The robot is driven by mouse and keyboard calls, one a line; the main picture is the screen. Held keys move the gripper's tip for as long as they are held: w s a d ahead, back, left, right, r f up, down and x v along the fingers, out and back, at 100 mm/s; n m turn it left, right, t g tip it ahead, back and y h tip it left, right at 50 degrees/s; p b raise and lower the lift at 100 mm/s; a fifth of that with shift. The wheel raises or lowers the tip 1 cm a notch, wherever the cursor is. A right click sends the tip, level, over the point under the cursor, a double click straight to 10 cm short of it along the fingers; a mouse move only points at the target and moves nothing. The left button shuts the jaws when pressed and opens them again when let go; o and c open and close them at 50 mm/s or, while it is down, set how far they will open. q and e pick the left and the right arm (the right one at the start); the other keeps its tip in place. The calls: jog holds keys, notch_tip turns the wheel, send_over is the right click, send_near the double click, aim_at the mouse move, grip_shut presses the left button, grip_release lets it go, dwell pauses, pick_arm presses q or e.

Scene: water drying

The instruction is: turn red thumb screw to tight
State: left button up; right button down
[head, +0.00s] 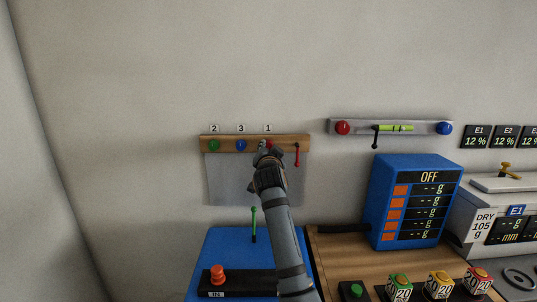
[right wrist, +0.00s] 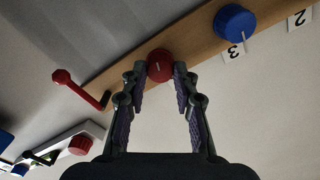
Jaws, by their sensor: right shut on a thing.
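The red thumb screw (right wrist: 159,64) is a small round knob with a pale line mark on its face. It sits on the wooden strip (head: 224,139) on the wall, under the label 1 (head: 268,128). My right gripper (head: 267,155) reaches up to it and mostly hides it in the head view. In the right wrist view its two fingers (right wrist: 160,75) are closed on either side of the red thumb screw. The mark points nearly straight up and down in that view. My left gripper is not in view.
A blue knob (head: 242,145) and a green knob (head: 214,145) sit left on the strip. A red lever (head: 297,154) hangs close at right. A grey bar (head: 357,128) with a level is further right. A blue display box (head: 384,190) stands below.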

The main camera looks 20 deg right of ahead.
jog(key=shift+m+b, duration=2.1)
jog(key=shift+m, duration=4.8)
jog(key=c, duration=1)
grip_release()
jog(key=shift+s, duration=0.1)
